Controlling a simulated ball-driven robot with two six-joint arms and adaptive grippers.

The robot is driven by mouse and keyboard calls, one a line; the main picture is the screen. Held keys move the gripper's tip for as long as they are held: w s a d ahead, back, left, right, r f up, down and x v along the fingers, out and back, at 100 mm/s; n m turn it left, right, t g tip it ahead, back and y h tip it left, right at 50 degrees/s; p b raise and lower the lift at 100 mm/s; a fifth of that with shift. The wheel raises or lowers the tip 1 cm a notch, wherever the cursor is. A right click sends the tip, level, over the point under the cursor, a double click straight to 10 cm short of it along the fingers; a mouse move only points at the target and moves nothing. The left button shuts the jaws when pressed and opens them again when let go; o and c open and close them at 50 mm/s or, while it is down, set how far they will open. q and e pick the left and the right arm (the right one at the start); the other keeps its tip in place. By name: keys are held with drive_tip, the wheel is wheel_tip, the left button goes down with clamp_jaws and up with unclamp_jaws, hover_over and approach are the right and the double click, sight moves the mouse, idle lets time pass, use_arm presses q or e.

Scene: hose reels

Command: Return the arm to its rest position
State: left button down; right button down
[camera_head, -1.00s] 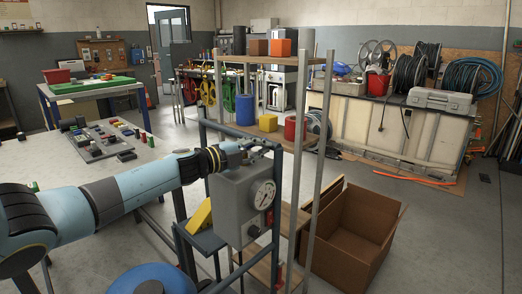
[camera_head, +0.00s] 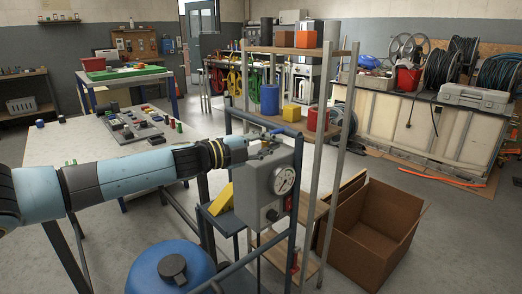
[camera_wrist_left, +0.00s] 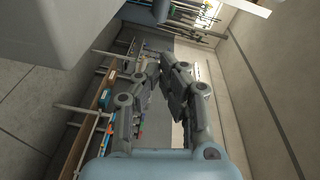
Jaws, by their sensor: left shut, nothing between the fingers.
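My left arm reaches in from the left in the head view, and its left gripper (camera_head: 280,133) is at the top of a grey box with a round gauge (camera_head: 262,190). I cannot tell whether it touches the box. In the left wrist view, the left gripper's fingers (camera_wrist_left: 168,72) are drawn together with nothing held between them. A large grey surface (camera_wrist_left: 60,30) fills the upper left of that view. My right gripper is not in view.
A shelf rack (camera_head: 335,130) with coloured containers stands just right of the gauge box. An open cardboard box (camera_head: 365,240) is on the floor beside it. A blue drum (camera_head: 145,270) is below my arm. A table (camera_head: 60,150) with small parts stands at left.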

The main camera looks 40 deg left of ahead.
use_arm(q)
drive_tip(key=shift+d+v, duration=0.2)
drive_tip(key=shift+v, duration=1.3)
